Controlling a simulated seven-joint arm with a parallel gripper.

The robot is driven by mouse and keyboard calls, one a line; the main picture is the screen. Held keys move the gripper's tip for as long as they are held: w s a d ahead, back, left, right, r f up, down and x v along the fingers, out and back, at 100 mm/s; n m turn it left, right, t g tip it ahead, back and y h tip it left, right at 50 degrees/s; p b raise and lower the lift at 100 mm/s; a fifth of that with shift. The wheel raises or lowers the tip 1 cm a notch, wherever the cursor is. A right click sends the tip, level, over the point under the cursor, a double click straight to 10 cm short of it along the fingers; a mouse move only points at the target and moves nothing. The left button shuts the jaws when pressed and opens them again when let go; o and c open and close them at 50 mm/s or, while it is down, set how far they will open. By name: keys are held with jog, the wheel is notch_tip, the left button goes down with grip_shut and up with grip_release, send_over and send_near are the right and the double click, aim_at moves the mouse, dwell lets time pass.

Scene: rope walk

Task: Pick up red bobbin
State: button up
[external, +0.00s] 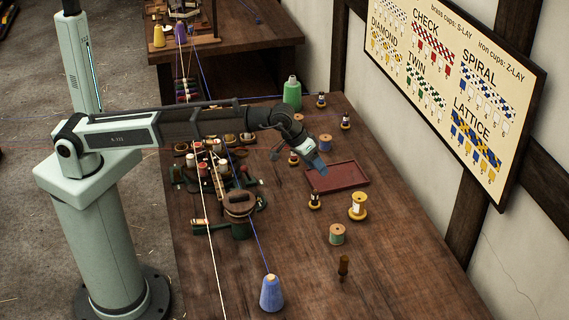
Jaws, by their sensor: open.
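My gripper (319,172) is at the end of the arm, pointing down above the left part of the red tray (345,185). It looks empty, though its fingers are small and seen from the side. A similar one (314,200) stands in front of the tray. Reddish spools (190,160) show in the crowded group at the left of the table; I cannot tell which is the red bobbin.
A yellow spool (358,207), a green-wound spool (337,234) and a blue cone (271,294) stand toward the front. A green cone (292,93) stands at the back. Strings (206,235) run along the table's left side.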

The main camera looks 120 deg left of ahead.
jog(key=s+a+n+g+h, duration=0.1)
jog(key=s+a+n+g, duration=0.3)
jog(key=s+a, duration=1.85)
jog(key=shift+m+g, duration=0.3)
jog(key=shift+g, duration=0.4)
jog(key=shift+s+a+f, duration=0.1)
jog(key=shift+s+f, duration=0.05)
jog(key=shift+f, duration=3.25)
jog(key=shift+s+f, duration=0.1)
jog(key=shift+f, duration=3.3)
jog(key=c, duration=1.1)
